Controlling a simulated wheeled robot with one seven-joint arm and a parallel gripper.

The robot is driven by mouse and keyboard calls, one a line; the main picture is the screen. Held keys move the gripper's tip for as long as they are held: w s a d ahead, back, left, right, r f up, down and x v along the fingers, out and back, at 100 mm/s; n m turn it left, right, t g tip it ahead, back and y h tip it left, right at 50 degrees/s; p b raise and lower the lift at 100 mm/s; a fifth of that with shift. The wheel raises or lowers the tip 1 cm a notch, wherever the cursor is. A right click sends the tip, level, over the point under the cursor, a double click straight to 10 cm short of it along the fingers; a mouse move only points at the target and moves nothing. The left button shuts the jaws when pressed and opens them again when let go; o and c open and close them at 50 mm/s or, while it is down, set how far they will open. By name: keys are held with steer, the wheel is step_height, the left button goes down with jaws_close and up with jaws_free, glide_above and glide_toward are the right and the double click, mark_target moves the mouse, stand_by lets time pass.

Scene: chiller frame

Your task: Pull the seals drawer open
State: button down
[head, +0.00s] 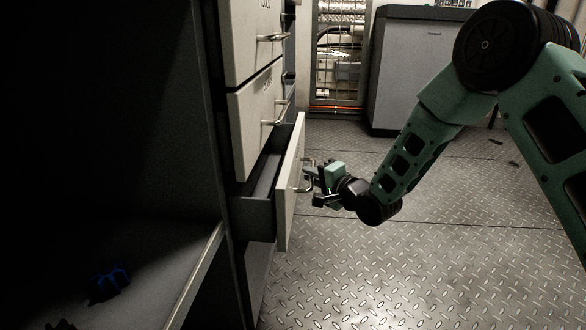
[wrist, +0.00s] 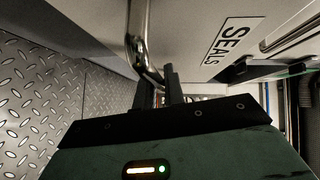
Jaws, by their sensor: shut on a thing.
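The seals drawer (head: 291,185) is the lowest of the three drawer fronts seen in the head view, and it stands partly open. Its side wall and part of its inside show behind the front. Its label reads SEALS in the wrist view (wrist: 233,42). My gripper (head: 312,186) is at the drawer front, with its fingers shut on the metal bar handle (head: 304,181). In the wrist view the handle (wrist: 139,40) runs down between my dark fingers (wrist: 160,88). What lies deep in the drawer is hidden.
Two closed drawers, an upper (head: 254,38) and a middle one (head: 257,118), sit above. A dark open shelf (head: 190,275) with a blue object (head: 110,280) is at left. A grey cabinet (head: 412,75) stands at the back. The tread-plate floor (head: 400,275) is clear before the drawer.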

steer(key=s+d+p, duration=0.3)
steer(key=d+p, duration=0.2)
steer(key=d, duration=0.9)
steer(key=s+d+p, duration=0.2)
steer(key=d+p, duration=0.4)
steer(key=d, duration=0.9)
steer(key=shift+s+d+p, duration=0.15)
steer(key=shift+s+p, duration=0.15)
steer(key=shift+s, duration=0.1)
steer(key=c, duration=1.5)
jaws_free()
steer(key=p+v, duration=0.5)
steer(key=v, duration=1.2)
steer(key=shift+s+d+p, duration=0.15)
steer(key=shift+p, duration=0.25)
